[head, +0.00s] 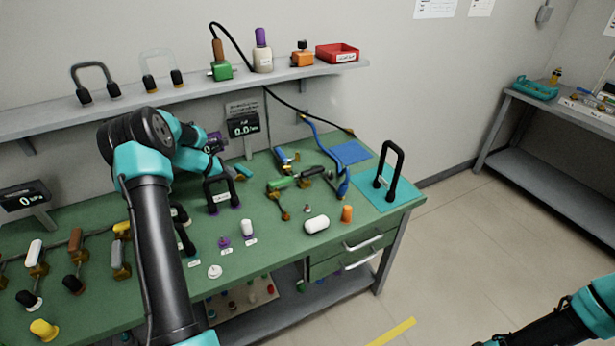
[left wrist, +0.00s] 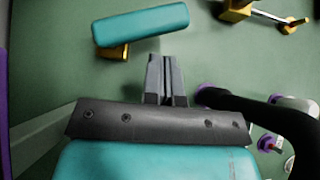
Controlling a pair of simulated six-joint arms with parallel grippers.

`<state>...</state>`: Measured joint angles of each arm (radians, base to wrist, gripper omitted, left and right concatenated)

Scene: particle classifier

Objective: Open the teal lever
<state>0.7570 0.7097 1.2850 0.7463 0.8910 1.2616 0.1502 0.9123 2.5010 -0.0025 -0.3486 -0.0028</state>
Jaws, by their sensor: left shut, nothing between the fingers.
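The teal lever (left wrist: 140,25) is a rounded teal handle on a brass fitting, lying nearly level across the upper part of the left wrist view. In the head view the teal lever (head: 244,171) is small, at the back of the green bench. My left gripper (left wrist: 165,60) is shut and empty. Its fingertips point toward the lever's right half, and a small gap shows between them in the picture. In the head view my left gripper (head: 229,173) is just left of the lever and partly hidden. My right arm shows at the lower right, but its gripper is out of frame.
A black looped handle with purple ends (head: 219,194) stands close in front of the left gripper. A gauge display (head: 243,128) stands behind. Green and blue valve levers (head: 284,183) lie to the right.

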